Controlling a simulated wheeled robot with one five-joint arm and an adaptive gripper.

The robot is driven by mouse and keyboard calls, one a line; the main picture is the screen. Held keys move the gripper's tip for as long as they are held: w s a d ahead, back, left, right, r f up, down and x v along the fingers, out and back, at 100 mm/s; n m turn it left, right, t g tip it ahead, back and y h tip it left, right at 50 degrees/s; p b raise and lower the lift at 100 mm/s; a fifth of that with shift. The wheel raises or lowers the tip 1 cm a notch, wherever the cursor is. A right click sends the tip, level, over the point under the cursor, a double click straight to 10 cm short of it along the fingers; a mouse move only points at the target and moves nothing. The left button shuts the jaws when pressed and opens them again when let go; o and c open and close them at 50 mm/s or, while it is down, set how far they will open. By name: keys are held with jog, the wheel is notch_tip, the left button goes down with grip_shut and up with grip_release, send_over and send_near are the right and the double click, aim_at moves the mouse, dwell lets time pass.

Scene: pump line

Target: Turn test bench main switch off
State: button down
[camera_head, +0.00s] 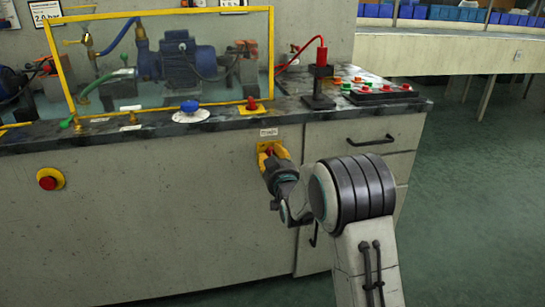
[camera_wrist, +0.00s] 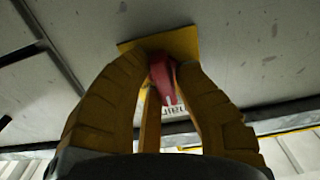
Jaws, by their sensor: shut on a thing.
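The main switch has a red handle (camera_wrist: 162,78) on a yellow plate (camera_wrist: 185,43), mounted on the grey front of the test bench (camera_head: 150,215). In the head view the yellow plate (camera_head: 263,147) shows below a small white label (camera_head: 268,132). My gripper (camera_head: 268,155) reaches the switch from the front. In the wrist view my gripper's yellow-brown fingers (camera_wrist: 163,75) are closed around the red handle. The fingers hide part of the handle, so its exact turn angle is hard to tell.
A red button on a yellow disc (camera_head: 49,179) sits on the bench front at left. On the bench top stand a blue knob (camera_head: 189,107), a blue pump motor (camera_head: 188,62) behind a yellow frame, and a black button box (camera_head: 381,92). Drawers with black handles are at right.

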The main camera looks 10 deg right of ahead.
jog(key=shift+r, duration=0.2)
jog(key=c, duration=1)
grip_release()
jog(key=shift+w+f, duration=0.1)
jog(key=shift+f, duration=0.05)
jog(key=shift+s, duration=6)
